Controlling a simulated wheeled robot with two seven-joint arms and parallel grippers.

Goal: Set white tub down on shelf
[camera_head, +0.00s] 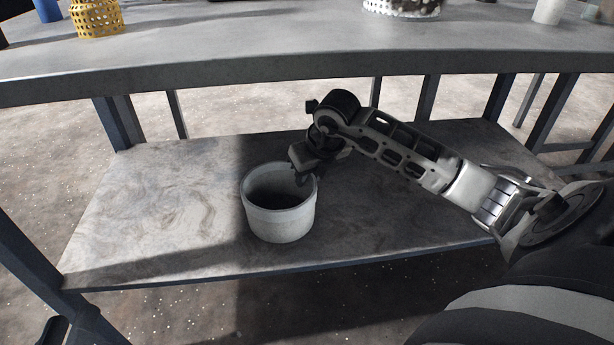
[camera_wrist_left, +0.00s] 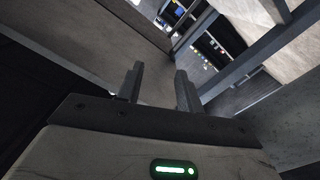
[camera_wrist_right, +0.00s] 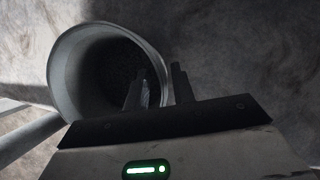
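The white tub (camera_head: 280,223) is upright, round and open at the top, over the front middle of the lower shelf (camera_head: 150,215). I cannot tell for certain whether its base touches the shelf. My right gripper (camera_head: 304,175) reaches in from the right to the tub's rim. In the right wrist view one finger is inside the tub (camera_wrist_right: 70,80) and one outside, and my right gripper (camera_wrist_right: 158,80) looks shut on the tub's wall. My left gripper (camera_wrist_left: 159,85) is open and empty in the left wrist view, and I do not make it out in the head view.
The grey tabletop (camera_head: 300,45) hangs above the back of the shelf. A yellow perforated basket (camera_head: 97,18), a white container (camera_head: 402,7) and a white cup (camera_head: 549,11) stand on it. Dark legs (camera_head: 117,120) frame the shelf. The shelf left of the tub is clear.

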